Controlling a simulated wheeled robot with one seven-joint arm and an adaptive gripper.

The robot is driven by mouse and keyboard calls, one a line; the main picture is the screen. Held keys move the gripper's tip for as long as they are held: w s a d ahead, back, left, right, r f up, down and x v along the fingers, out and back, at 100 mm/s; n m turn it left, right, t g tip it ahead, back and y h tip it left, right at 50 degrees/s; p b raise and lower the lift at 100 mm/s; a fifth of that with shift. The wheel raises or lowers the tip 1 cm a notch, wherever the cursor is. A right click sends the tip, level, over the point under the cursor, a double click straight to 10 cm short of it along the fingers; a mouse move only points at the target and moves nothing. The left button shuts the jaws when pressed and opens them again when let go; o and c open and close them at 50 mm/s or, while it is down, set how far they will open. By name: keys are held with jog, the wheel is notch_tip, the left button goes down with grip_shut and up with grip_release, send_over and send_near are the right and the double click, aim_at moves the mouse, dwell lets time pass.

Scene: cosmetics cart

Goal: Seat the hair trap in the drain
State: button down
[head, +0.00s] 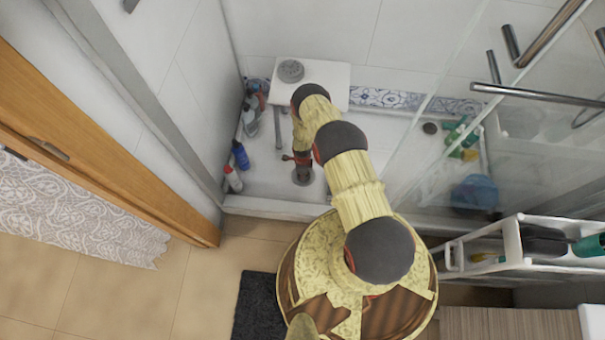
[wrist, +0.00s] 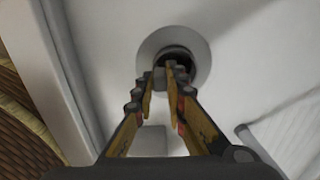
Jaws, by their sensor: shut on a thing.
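The round drain (wrist: 148,50) shows in the wrist view as a grey ring with a dark opening in the shower floor. In the head view the drain (head: 302,177) is just below my gripper (head: 301,158). In the wrist view my gripper (wrist: 164,80) is shut on a small grey piece, the hair trap (wrist: 160,76), at the near side of the dark opening. The fingers and the piece overlap the drain in the picture. Most of the trap is hidden, and I cannot tell whether it touches the drain.
A round grey cover (head: 291,70) lies on a white stool (head: 327,84) at the back. A blue bottle (head: 240,155) and a white bottle (head: 233,179) stand left of the drain. A glass panel (head: 440,120) is on the right. A raised sill (head: 270,208) runs in front.

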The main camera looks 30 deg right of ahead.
jog(key=shift+f, duration=1.8)
jog(key=c, duration=1.8)
grip_release()
jog(key=shift+o, duration=0.3)
jog(key=shift+r, duration=0.15)
notch_tip(320, 180, up, 12)
jog(key=shift+f, duration=0.1)
